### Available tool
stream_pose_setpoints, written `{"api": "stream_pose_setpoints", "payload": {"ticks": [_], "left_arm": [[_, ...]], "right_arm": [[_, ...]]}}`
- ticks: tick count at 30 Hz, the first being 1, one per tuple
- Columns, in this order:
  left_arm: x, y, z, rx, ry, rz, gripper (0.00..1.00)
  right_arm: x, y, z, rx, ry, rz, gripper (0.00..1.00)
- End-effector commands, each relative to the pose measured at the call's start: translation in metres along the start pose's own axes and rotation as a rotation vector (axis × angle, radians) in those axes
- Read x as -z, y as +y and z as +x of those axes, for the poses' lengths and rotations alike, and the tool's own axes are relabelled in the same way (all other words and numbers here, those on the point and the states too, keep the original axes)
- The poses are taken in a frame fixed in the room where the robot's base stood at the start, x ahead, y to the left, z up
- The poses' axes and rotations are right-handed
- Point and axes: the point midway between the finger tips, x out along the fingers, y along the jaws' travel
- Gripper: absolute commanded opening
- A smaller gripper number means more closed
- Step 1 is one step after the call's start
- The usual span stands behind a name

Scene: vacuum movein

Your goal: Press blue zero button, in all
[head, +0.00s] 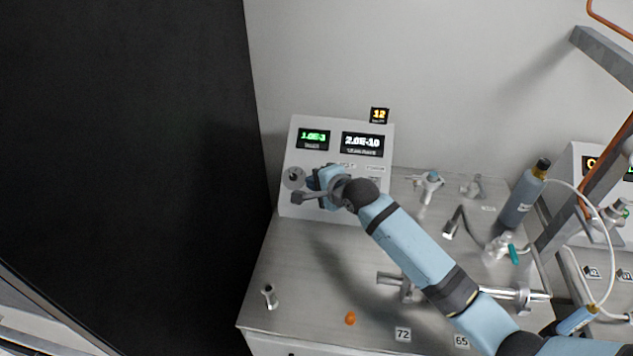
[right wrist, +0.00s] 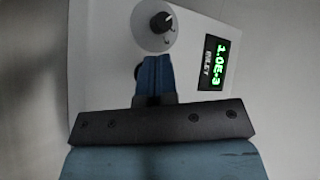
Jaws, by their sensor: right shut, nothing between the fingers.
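The white instrument box (head: 340,128) stands at the back of the bench, with a green "1.0E-3" display (head: 313,139) and a white "2.0E-10" display (head: 362,145). My right gripper (head: 311,183) is shut and empty, close to the front panel below the green display. In the right wrist view its blue fingers (right wrist: 155,72) are together and point at the panel just below a round dial with a black knob (right wrist: 162,22). I cannot tell whether the fingertips touch the panel. No blue zero button can be made out; the gripper hides part of the panel. My left gripper is out of view.
Metal fittings, a small orange piece (head: 350,318) and number tags lie on the grey bench (head: 290,255). A dark bottle (head: 522,195) stands at right. A large black surface (head: 120,150) fills the left. The bench's left part is mostly clear.

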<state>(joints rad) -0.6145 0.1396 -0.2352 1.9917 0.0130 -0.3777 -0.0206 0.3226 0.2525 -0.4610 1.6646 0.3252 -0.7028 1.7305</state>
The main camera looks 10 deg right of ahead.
Motion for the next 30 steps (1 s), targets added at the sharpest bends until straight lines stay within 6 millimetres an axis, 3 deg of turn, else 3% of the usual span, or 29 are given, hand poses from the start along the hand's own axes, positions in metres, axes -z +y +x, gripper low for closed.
{"api": "stream_pose_setpoints", "payload": {"ticks": [30], "left_arm": [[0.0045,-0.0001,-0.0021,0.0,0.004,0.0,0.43]], "right_arm": [[0.005,0.0049,0.0069,0.0,0.0,0.0,0.0]]}}
